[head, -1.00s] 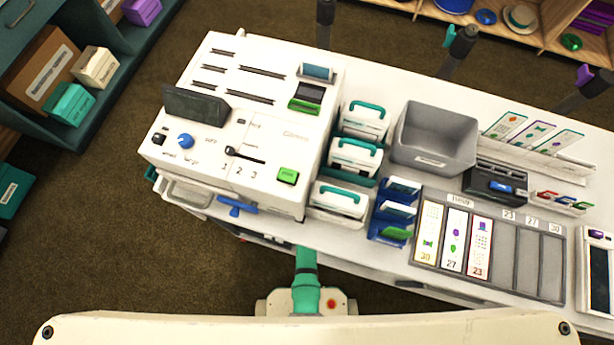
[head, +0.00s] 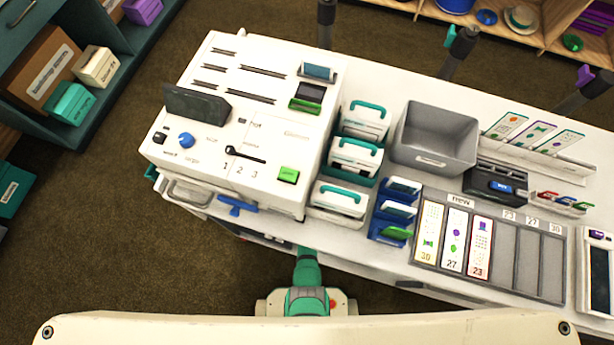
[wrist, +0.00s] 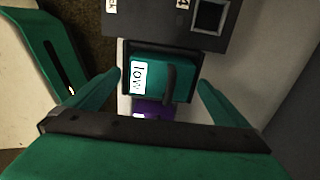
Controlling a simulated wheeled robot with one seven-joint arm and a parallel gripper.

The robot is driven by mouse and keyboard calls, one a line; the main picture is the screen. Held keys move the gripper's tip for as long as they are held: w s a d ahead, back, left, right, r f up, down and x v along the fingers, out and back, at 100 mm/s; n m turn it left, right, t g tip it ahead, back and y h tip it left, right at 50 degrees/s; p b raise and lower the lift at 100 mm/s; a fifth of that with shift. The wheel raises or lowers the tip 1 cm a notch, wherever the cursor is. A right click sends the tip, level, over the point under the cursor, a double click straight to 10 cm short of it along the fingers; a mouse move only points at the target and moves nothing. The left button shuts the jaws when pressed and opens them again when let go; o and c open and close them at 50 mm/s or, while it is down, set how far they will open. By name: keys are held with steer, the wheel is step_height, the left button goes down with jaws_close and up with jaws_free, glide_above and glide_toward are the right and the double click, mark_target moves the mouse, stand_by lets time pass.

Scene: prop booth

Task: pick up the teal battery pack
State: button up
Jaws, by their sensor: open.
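In the wrist view the teal battery pack (wrist: 152,70) sits in a dark slot, with a white label reading "low" and a dark handle. My gripper (wrist: 160,80) is open, its teal fingers to the left and right of the pack in the picture. No contact shows, and I cannot tell how deep the fingertips are. In the head view neither the gripper nor this pack can be made out; only part of my teal arm shows at the near edge of the counter.
A purple object (wrist: 153,108) lies just below the pack in the wrist view. A dark panel (wrist: 165,20) is above it and a pale wall (wrist: 270,70) to the right. On the counter stand a white machine (head: 240,120), teal-handled white cases (head: 355,155) and a grey bin (head: 435,138).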

steer(key=c, duration=2.2)
steer(key=shift+w, duration=0.1)
step_height(320, 180, up, 10)
